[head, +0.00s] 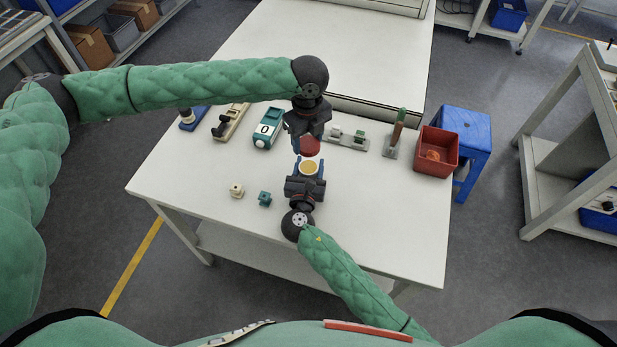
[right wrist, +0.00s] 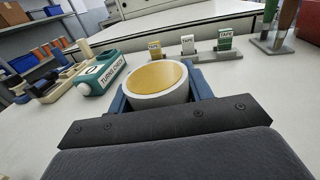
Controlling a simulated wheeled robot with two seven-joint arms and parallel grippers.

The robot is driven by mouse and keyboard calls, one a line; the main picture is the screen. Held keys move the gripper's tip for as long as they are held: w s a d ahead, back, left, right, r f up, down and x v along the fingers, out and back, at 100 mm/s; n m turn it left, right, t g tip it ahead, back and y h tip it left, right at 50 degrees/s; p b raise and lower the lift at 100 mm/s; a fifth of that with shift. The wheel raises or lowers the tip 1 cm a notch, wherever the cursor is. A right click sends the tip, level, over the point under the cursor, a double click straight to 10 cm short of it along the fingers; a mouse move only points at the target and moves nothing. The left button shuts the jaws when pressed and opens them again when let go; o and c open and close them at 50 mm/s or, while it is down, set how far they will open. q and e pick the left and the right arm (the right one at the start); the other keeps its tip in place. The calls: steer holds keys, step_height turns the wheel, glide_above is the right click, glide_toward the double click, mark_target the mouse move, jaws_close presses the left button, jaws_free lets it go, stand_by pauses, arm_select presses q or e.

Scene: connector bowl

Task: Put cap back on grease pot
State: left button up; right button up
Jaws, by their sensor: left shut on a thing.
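The grease pot (head: 309,168) is a white round pot with yellow grease on top, uncapped and roughly upright. It also shows in the right wrist view (right wrist: 156,84). My right gripper (head: 308,163) has its blue fingers on both sides of the pot, against its wall. I cannot tell whether the pot touches the table. My left gripper (head: 308,136) points down just beyond the pot and is shut on the red cap (head: 310,147). The cap looks close to the pot's far side but apart from it. The cap is not visible in the right wrist view.
On the white table (head: 390,225), a teal counter box (head: 268,128), a beige holder (head: 231,122) and a rack of tape blocks (head: 346,139) stand behind. A red bin (head: 436,151) is at the right. Two small connectors (head: 237,190) (head: 265,199) lie left of my right gripper. The right front is clear.

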steer(key=c, duration=0.6)
arm_select(q)
glide_above(308, 166)
steer(key=shift+f, duration=2.5)
arm_select(e)
steer(key=shift+o, duration=0.2)
arm_select(q)
steer(key=shift+a+f, duration=0.1)
steer(key=shift+f, duration=0.75)
steer(key=shift+f, duration=0.6)
